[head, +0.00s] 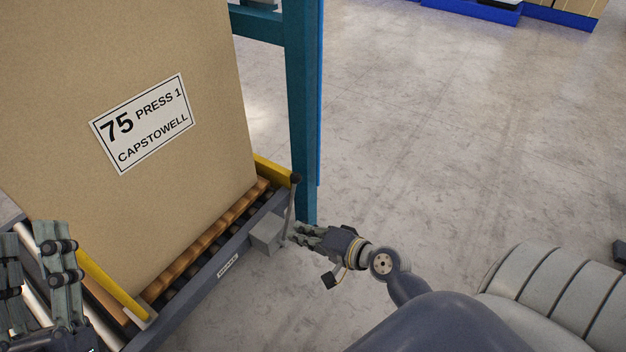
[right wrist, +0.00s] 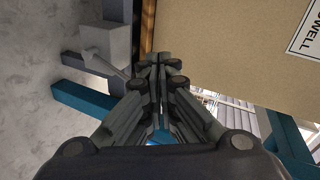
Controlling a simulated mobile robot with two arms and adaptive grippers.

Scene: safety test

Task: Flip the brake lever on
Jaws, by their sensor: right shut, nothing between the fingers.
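The brake lever (head: 289,212) is a thin grey rod with a black knob. It stands nearly upright from a grey box (head: 266,232) on the conveyor's side rail. My right gripper (head: 296,232) is shut and empty, with its fingertips close beside the lower part of the rod; I cannot tell whether they touch. In the right wrist view the shut fingers (right wrist: 160,62) cover part of the scene. The lever (right wrist: 107,66) runs from the grey box (right wrist: 106,42) toward the fingers, and its knob is hidden there. My left gripper (head: 30,234) is at the lower left, fingers apart.
A large cardboard box (head: 60,60) labelled "75 PRESS 1 CAPSTOWELL" sits on a wooden pallet over the roller conveyor (head: 205,275). A yellow guide rail (head: 112,284) and a teal post (head: 303,100) stand close by. The concrete floor (head: 450,120) to the right is mostly clear.

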